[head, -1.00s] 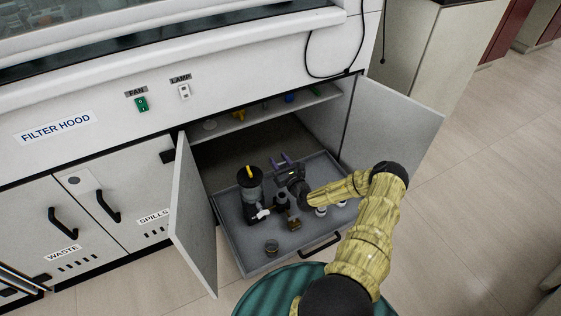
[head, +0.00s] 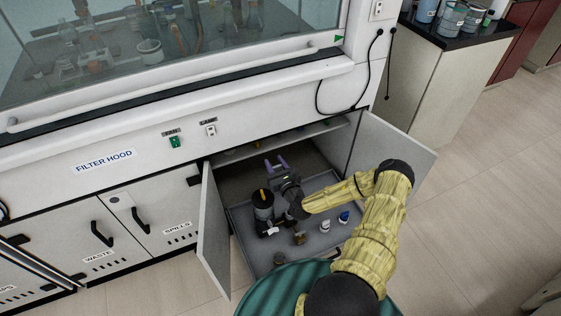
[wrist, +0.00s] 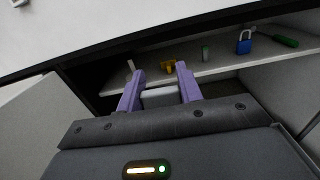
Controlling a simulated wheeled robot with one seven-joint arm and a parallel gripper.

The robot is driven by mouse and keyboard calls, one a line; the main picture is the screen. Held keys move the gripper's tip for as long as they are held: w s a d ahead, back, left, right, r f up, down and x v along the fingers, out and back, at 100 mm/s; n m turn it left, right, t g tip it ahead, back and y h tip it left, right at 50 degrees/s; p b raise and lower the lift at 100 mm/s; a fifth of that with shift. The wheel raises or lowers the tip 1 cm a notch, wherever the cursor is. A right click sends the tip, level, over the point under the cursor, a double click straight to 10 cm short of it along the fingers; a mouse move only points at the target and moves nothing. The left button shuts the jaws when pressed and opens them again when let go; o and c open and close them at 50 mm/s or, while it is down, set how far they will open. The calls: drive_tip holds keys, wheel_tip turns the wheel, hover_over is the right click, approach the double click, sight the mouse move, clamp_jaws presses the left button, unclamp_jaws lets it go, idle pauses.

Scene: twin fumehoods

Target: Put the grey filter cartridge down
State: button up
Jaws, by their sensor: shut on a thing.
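My gripper (wrist: 160,92) has two purple fingers and is shut on a small grey block, the grey filter cartridge (wrist: 161,97), in the wrist view. The cartridge's lower part is hidden behind the gripper body. In the head view my gripper (head: 275,161) is at the opening of the cupboard, above the back of the pulled-out drawer. The cartridge is too small to make out there. In the wrist view the fingers point towards the cupboard shelf (wrist: 221,68).
The drawer (head: 313,248) holds a dark jar with a yellow top (head: 263,207), a blue-and-white bottle (head: 344,217), a white bottle (head: 325,226) and other items. A blue padlock (wrist: 244,45) and small items stand on the shelf. Open doors (head: 212,232) flank the cupboard.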

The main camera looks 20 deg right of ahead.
drive_tip(key=s+a+r+p, duration=0.2)
drive_tip(key=a+r+p, duration=0.1)
drive_tip(key=r+p, duration=0.8)
drive_tip(key=s+a+r+p, duration=0.3)
drive_tip(key=r+p, duration=0.9)
drive_tip(key=r, duration=0.4)
drive_tip(key=s+a+r+p, duration=0.2)
drive_tip(key=a+r+p, duration=0.2)
drive_tip(key=r+p, duration=0.7)
wheel_tip(320, 180, up, 3)
drive_tip(key=shift+s+a+r+h+p, duration=0.1)
drive_tip(key=shift+s+a+h+p, duration=0.05)
drive_tip(key=shift+s+h+p, duration=0.2)
